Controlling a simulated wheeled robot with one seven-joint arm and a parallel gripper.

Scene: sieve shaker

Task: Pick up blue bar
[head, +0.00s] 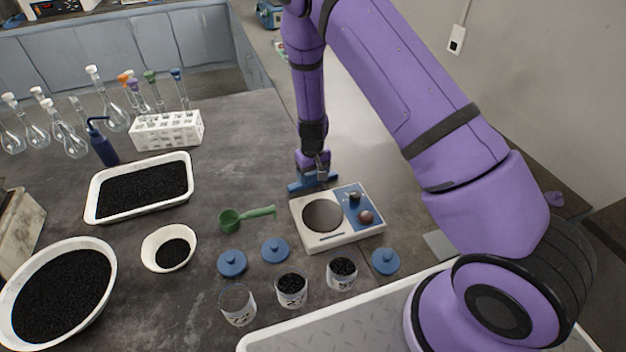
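A blue bar (300,186) lies just behind the white balance-like device (345,234), along its back edge. It is partly covered by my gripper. My gripper (321,174) reaches down from above, with its fingertips at the bar's middle to right part. The fingers are small and dark here, so I cannot tell whether they are open around the bar or shut on it. I also cannot tell whether the bar touches the table.
The white device has a round dark plate and a blue panel with knobs. A green scoop (247,216), blue lids (275,250) and jars of black grains (292,289) stand nearby. A white tray (140,214) and bowls are left. The table right of the device is narrow.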

